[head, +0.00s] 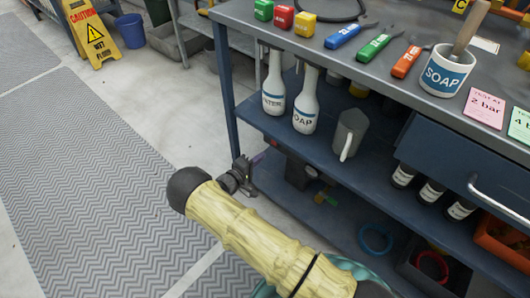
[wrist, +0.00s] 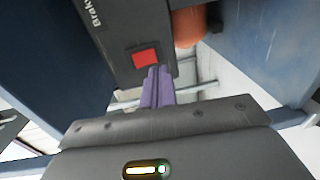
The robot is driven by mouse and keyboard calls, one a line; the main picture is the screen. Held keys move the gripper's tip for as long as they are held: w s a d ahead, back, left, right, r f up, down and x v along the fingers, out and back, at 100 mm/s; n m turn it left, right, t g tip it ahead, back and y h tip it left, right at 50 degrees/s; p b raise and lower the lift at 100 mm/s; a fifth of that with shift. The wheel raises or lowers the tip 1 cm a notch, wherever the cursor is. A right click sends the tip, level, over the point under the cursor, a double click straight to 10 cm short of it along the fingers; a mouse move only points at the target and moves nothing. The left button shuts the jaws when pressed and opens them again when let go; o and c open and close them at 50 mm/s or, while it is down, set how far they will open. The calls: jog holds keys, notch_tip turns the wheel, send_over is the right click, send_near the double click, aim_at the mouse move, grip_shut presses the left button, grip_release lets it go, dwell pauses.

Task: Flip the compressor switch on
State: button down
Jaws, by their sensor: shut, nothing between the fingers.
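A dark box (wrist: 115,22) with white lettering, partly cut off and starting "Brak", fills the upper middle of the wrist view. A red switch (wrist: 146,58) is set in its face; I cannot tell which way it is flipped. My gripper (wrist: 154,70) has its purple fingers shut and empty. The fingertips appear just below the red switch and overlap its lower edge in the picture; I cannot tell whether they touch.
The blue workbench (head: 228,80) holds spray bottles (head: 305,105) and a grey jug (head: 347,135) on its middle shelf. An orange rounded thing (wrist: 190,27) is beside the box. The matted floor (head: 90,180) at left is clear.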

jog(key=f+p+v, duration=0.1)
jog(key=p+v, duration=0.1)
jog(key=v, duration=0.6)
jog(key=shift+s+a+f+p, duration=0.3)
jog(key=shift+s+f+p, duration=0.05)
jog(key=shift+s+p, duration=0.05)
